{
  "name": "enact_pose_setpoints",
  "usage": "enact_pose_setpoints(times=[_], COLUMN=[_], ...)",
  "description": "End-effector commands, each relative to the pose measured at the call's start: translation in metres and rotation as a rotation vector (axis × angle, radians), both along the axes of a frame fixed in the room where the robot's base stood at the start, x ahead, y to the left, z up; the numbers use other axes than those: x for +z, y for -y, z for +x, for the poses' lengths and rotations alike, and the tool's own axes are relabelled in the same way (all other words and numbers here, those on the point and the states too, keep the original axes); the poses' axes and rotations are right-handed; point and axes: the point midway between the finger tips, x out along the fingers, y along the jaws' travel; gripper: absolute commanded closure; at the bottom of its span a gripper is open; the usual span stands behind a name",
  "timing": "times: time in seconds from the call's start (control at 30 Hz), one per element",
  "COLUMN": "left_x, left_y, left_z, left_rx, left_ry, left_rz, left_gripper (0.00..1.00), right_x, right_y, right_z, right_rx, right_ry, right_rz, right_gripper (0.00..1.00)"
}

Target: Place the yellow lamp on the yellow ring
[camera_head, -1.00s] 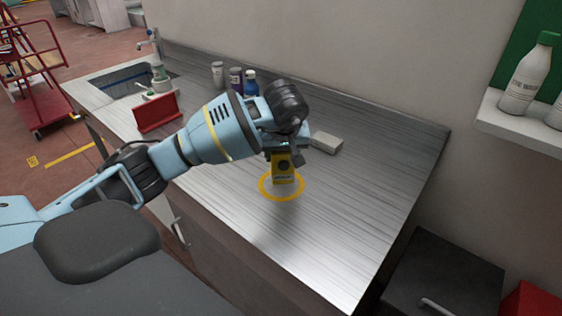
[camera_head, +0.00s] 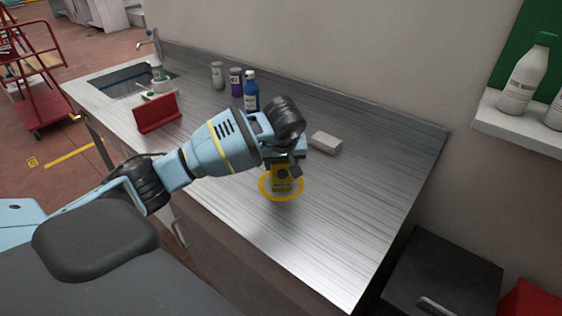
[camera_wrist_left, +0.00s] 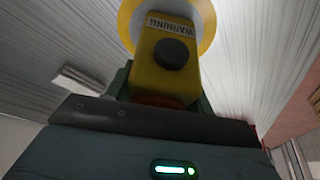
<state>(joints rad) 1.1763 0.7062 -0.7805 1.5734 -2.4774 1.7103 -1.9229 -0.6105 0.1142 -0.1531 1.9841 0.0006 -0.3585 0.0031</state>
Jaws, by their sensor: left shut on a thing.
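The yellow lamp (camera_head: 282,180) is a small yellow block with a dark round knob. It also shows in the left wrist view (camera_wrist_left: 160,70), with a WARNING label at its far end. My left gripper (camera_head: 284,166) is shut on the lamp from above. The yellow ring (camera_head: 264,192) is flat on the metal counter, and the lamp appears within its outline. In the left wrist view the ring (camera_wrist_left: 205,22) shows around the lamp's far end. I cannot tell whether the lamp touches the counter. My right gripper is not in view.
A pale block (camera_head: 326,142) lies on the counter behind and right of the gripper. A blue bottle (camera_head: 251,90), a purple jar (camera_head: 236,82) and a white bottle (camera_head: 217,75) stand near the wall. A red holder (camera_head: 157,113) stands near the sink. The right counter is clear.

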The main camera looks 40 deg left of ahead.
Motion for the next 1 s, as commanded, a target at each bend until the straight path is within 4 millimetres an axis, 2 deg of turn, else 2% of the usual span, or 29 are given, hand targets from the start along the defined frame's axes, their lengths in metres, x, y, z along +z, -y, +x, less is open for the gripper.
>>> enact_pose_setpoints(times=[0.03,0.17,0.43,0.57,0.67,1.0], left_x=[-0.001,0.0,0.0,0.007,0.019,0.081], left_y=[0.0,0.0,0.0,0.001,0.004,0.02], left_z=[0.0,0.0,0.0,0.0,-0.004,-0.023], left_rx=[0.0,0.0,0.0,0.0,-0.002,-0.001], left_ry=[0.0,0.0,0.0,0.003,0.004,0.004], left_rz=[0.0,0.0,0.0,0.0,-0.002,0.0], left_gripper=[0.44,0.26,0.26,0.26,0.26,0.26], right_x=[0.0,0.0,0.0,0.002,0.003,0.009], right_y=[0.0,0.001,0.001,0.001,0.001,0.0], right_z=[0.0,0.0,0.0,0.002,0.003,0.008], right_rx=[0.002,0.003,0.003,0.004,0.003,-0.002], right_ry=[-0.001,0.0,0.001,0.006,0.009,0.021], right_rz=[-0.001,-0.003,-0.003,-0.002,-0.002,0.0], right_gripper=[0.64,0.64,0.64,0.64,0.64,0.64])
